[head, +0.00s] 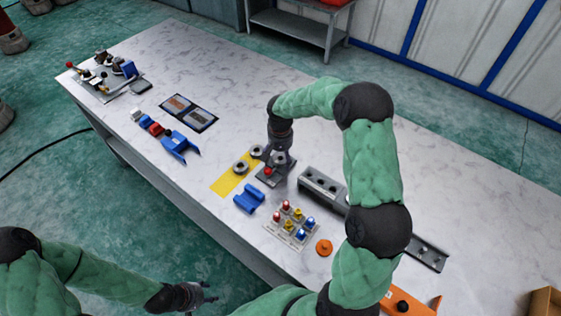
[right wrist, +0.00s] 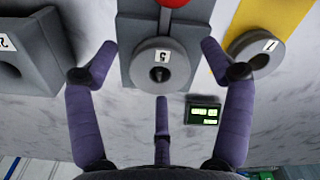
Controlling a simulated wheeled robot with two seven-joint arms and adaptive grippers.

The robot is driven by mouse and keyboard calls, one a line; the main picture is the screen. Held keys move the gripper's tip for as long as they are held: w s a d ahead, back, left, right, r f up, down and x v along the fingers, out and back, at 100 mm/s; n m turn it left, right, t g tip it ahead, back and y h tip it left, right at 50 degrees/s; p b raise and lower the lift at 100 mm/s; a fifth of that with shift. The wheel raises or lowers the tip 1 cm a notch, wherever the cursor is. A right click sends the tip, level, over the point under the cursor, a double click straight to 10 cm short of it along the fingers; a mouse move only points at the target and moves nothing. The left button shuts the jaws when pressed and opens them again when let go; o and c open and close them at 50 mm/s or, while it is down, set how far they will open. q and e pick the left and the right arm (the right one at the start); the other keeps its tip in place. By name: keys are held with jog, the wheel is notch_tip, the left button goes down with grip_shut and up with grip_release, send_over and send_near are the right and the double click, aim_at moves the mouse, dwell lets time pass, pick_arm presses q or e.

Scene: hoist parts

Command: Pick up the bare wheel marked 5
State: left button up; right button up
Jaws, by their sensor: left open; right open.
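The bare wheel marked 5 (right wrist: 162,66) is a grey ring with a dark centre and a white label. It sits on a grey plate (right wrist: 133,43) beside a red knob (right wrist: 172,3). My right gripper (right wrist: 160,70) is open, with its purple fingers spread on either side of the wheel; I see no finger touching it. In the head view my right gripper (head: 275,155) is over the plate and largely hides this wheel. My left gripper (head: 192,297) is open and empty, low at the left, off the table's front edge.
A grey block (right wrist: 28,58) marked 2 is on the other side. A blue cradle (head: 249,199) and a tray (head: 291,228) of coloured pieces lie in front.

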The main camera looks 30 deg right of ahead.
jog(key=shift+r, duration=0.1)
jog(key=c, duration=1.6)
jog(key=shift+o, duration=0.2)
